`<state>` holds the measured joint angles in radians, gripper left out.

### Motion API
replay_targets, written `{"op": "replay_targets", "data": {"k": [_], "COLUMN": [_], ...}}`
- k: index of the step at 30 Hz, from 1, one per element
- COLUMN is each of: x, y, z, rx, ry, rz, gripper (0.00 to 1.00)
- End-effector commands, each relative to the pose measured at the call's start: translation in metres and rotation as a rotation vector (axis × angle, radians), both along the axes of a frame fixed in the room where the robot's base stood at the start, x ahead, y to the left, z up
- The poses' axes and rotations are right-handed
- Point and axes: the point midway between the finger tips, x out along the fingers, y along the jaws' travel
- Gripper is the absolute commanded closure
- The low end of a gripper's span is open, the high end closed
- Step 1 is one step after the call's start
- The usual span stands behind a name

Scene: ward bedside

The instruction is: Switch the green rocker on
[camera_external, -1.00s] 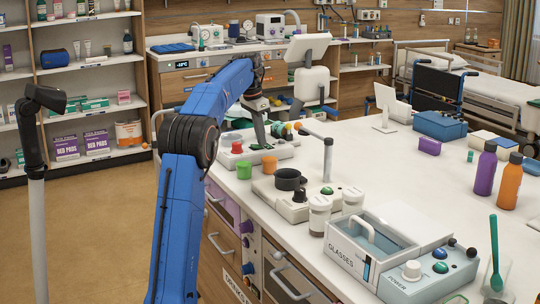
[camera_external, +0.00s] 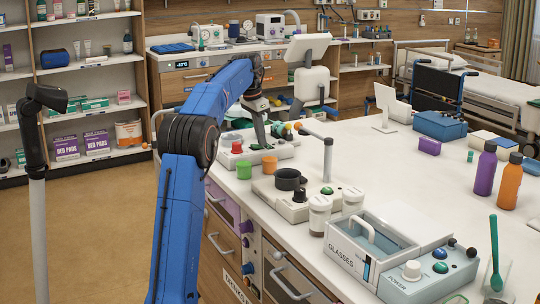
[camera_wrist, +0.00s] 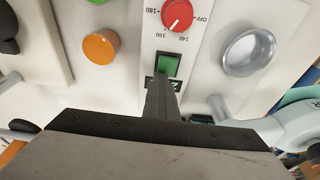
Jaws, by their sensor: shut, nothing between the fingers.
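The green rocker (camera_wrist: 167,64) sits in a dark frame on a white control panel, below a red dial (camera_wrist: 177,14) in the wrist view. My gripper (camera_wrist: 162,82) is shut and empty. Its fingertips lie just below the rocker in the wrist view and overlap the lower part of its frame. I cannot tell whether they touch it. In the outside view my gripper (camera_external: 260,138) points down over the white unit (camera_external: 275,155) with the red dial. The rocker is hidden there behind my arm and fingers.
A silver round part (camera_wrist: 247,52) is right of the rocker. A unit with a black pot (camera_external: 287,180) stands nearer the camera. The table's middle is clear.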

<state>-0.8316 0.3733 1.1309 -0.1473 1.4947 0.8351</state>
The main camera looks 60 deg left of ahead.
Motion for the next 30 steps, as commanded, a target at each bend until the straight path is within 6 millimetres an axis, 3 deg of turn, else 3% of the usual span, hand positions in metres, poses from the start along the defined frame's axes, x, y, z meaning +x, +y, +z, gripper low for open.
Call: {"op": "replay_targets", "data": {"k": [1, 4, 18, 30], "x": [-0.006, -0.004, 0.023, 0.031], "y": [0.005, 0.005, -0.002, -0.001], "z": [-0.012, -0.004, 0.077, 0.121], "rx": [-0.015, -0.012, 0.003, 0.003], "ry": [0.028, 0.025, -0.002, -0.004], "rz": [0.006, 0.006, -0.004, -0.003], "gripper": [1.00, 1.00, 1.00, 1.00]}}
